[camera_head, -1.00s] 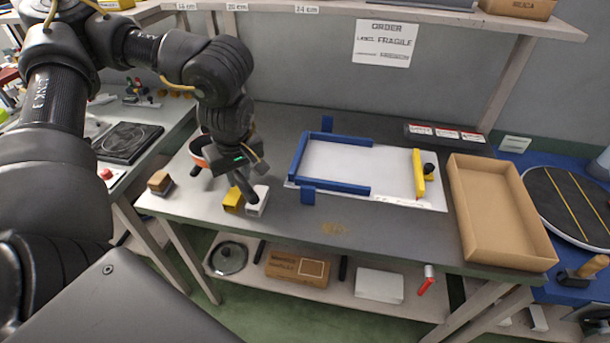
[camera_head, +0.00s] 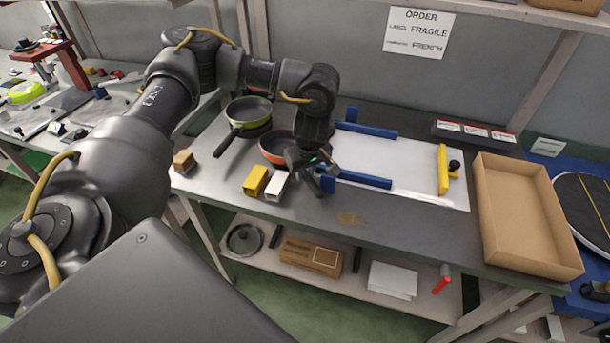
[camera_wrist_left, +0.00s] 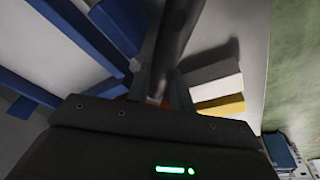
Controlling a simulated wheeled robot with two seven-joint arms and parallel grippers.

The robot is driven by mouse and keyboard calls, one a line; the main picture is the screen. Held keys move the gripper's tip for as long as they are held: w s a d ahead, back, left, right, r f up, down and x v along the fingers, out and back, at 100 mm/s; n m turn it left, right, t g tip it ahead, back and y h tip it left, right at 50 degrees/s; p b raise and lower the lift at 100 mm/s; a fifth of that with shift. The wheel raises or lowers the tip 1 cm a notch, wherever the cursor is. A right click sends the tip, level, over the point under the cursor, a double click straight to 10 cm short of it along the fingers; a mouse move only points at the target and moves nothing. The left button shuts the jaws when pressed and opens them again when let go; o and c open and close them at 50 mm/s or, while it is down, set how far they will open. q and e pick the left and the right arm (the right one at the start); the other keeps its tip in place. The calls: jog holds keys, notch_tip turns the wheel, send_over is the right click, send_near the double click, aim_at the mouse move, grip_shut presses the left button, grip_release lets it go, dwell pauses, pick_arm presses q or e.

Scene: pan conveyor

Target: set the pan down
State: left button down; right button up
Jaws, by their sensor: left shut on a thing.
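An orange pan (camera_head: 275,146) with a dark inside is over the grey table (camera_head: 405,232), left of the white board. My left gripper (camera_head: 312,165) is shut on its dark handle, which shows in the left wrist view (camera_wrist_left: 176,40). The arm hides part of the pan. I cannot tell whether its base touches the table. A green pan (camera_head: 249,110) sits at the table's back left, its handle pointing to the lower left. My right gripper is not in view.
A white board (camera_head: 405,178) with blue rails (camera_head: 362,180) and a yellow bar (camera_head: 442,168) lies right of the gripper. A yellow block (camera_head: 256,181) and a white block (camera_head: 276,186) stand close in front. An open cardboard box (camera_head: 528,215) is at the right.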

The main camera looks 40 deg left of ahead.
pick_arm(q)
jog(key=shift+x, duration=0.9)
jog(key=c, duration=1.2)
grip_release()
jog(key=shift+s+d, duration=0.1)
jog(key=shift+s, duration=0.05)
